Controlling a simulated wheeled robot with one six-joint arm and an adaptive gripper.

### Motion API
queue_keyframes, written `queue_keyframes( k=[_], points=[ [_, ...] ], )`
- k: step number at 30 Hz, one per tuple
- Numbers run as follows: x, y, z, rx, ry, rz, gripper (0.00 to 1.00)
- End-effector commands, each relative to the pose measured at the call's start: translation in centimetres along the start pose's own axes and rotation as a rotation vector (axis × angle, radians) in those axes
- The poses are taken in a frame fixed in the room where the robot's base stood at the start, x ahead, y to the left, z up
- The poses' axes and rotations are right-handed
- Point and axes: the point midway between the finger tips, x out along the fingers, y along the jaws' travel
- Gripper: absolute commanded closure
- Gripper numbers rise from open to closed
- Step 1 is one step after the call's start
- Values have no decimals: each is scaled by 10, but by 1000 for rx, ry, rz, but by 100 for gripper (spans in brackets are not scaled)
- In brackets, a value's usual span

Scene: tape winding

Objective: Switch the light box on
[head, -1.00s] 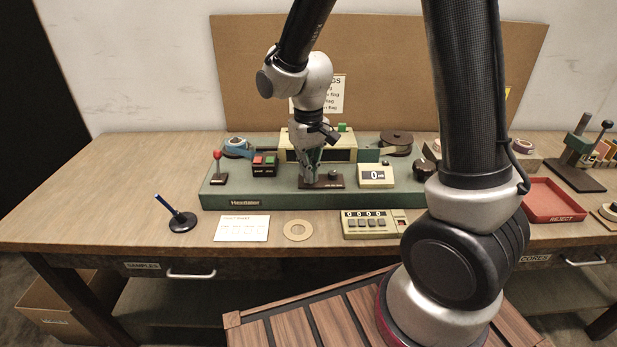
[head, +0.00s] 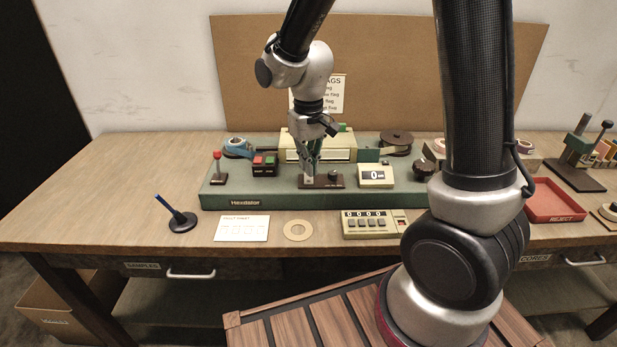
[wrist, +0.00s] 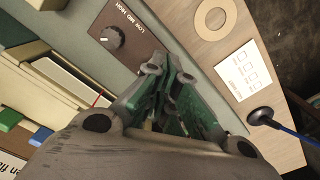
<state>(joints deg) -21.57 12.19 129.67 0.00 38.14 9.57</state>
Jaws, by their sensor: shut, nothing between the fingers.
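The light box (head: 290,140) is a cream box at the back of the green machine base, with a pale, bright front panel in the head view. It also shows at the left of the wrist view (wrist: 62,75). In front of it lies a dark plate (head: 322,184) with a round knob (head: 333,175). The wrist view shows the knob (wrist: 112,38) with a LOW MED HIGH scale. My gripper (head: 309,176) is shut and empty, pointing down over the plate's left end, left of the knob. It hides part of that end; I cannot tell whether it touches.
A red and green button box (head: 264,164) and a red-knobbed lever (head: 217,168) stand left of my gripper. A counter display (head: 375,176) stands right. A card (head: 242,228), a ring (head: 298,230) and a pen stand (head: 182,222) lie on the bench in front.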

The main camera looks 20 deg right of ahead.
Motion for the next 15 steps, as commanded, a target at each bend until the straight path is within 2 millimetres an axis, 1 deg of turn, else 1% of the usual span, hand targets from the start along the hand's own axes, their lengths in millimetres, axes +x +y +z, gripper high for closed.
queue_keyframes(
  k=[9,15],
  points=[
    [-29,0,0,0,2,0,100],
    [-41,0,0,0,1,0,100]
  ],
)
